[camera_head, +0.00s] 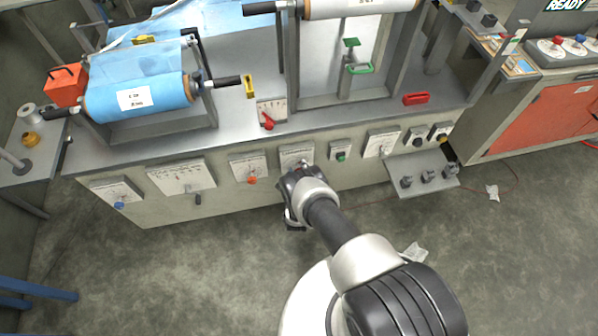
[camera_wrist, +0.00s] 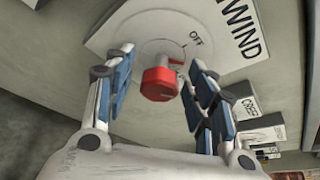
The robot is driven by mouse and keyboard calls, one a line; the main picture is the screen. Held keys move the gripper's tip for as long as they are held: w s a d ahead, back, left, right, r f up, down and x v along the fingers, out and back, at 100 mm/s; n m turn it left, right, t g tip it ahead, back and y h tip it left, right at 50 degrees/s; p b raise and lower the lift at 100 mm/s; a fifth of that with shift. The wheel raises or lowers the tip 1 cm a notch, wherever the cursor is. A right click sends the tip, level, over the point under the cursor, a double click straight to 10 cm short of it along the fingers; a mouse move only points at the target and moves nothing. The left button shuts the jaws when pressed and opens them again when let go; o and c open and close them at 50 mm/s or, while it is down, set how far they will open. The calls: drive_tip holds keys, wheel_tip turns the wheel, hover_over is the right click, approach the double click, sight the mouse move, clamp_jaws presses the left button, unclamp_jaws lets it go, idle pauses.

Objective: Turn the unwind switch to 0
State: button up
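The unwind switch is a red knob (camera_wrist: 160,84) on a round dial with a pale plate (camera_wrist: 118,30). The plate carries "OFF" and a partly visible label ending in "WIND"; a 0 mark is not readable. My gripper (camera_wrist: 160,62) is open, one blue-padded finger on each side of the knob, with visible gaps. In the head view my gripper (camera_head: 298,182) is at the front panel, just below a white plate (camera_head: 296,155), and hides most of the knob there.
Neighbouring panel controls are an orange-knobbed plate (camera_head: 248,166) to the left and a green-button box (camera_head: 341,149) to the right. A small shelf with knobs (camera_head: 425,172) juts out further right. The floor (camera_head: 200,270) in front is mostly clear.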

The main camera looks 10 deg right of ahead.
drive_tip(key=c, duration=1)
drive_tip(key=shift+f+n+h+b, duration=0.15)
drive_tip(key=shift+n+h+b, duration=0.2)
drive_tip(key=shift+b, duration=0.65)
drive_tip(key=shift+r, duration=0.2)
drive_tip(key=o, duration=1.1)
drive_tip(key=shift+c, duration=0.2)
drive_tip(key=v, duration=1.2)
drive_tip(key=shift+f, duration=0.15)
